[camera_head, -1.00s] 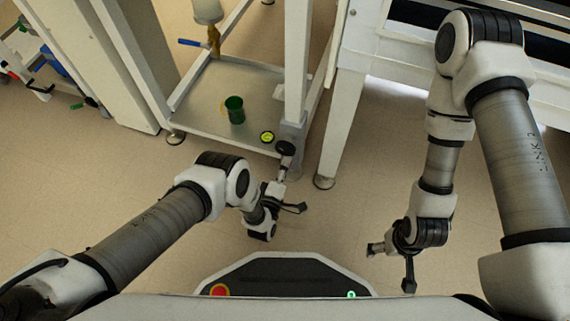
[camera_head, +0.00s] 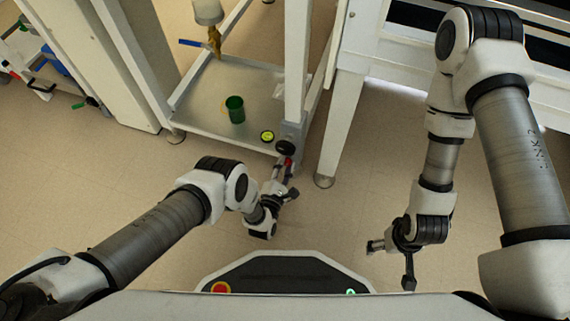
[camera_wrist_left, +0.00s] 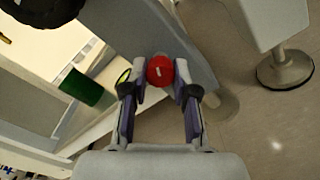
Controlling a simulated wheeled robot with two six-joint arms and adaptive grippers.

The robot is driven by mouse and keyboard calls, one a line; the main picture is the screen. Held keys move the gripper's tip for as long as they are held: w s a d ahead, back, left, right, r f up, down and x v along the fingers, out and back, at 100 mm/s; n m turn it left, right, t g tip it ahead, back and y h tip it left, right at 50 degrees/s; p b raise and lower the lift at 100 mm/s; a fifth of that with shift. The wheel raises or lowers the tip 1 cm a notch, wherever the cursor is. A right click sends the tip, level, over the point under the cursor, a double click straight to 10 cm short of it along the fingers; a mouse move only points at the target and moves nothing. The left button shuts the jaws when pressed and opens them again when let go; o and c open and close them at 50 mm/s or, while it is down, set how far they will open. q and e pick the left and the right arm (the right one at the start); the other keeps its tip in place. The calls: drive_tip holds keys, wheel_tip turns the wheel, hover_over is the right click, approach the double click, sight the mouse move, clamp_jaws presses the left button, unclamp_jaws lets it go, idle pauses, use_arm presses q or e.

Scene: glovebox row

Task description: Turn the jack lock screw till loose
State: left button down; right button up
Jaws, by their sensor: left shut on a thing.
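The lock screw's red round knob (camera_wrist_left: 160,70) has a short white mark on its face. It sits at the grey jack bracket on the bench leg and shows as a small red patch in the head view (camera_head: 288,161). My left gripper (camera_wrist_left: 161,77) is shut on the red knob, with one finger on each side. In the head view the left gripper (camera_head: 284,173) is just below the bracket. A black round knob (camera_head: 285,147) stands above the red one. My right gripper (camera_head: 376,246) hangs over open floor, away from the bench; its finger gap is unclear.
The bench's low shelf (camera_head: 205,95) holds a green cup (camera_head: 235,109) and a small yellow-faced round thing (camera_head: 267,136). A blue-handled valve (camera_head: 193,43) is above it. A white leg with a round foot (camera_head: 324,181) stands close on the right. The floor in front is clear.

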use_arm(q)
drive_tip(key=n, duration=0.5)
drive_tip(key=shift+w+n, duration=0.1)
drive_tip(key=shift+n, duration=0.3)
idle(0.4)
drive_tip(key=c, duration=0.9)
unclamp_jaws()
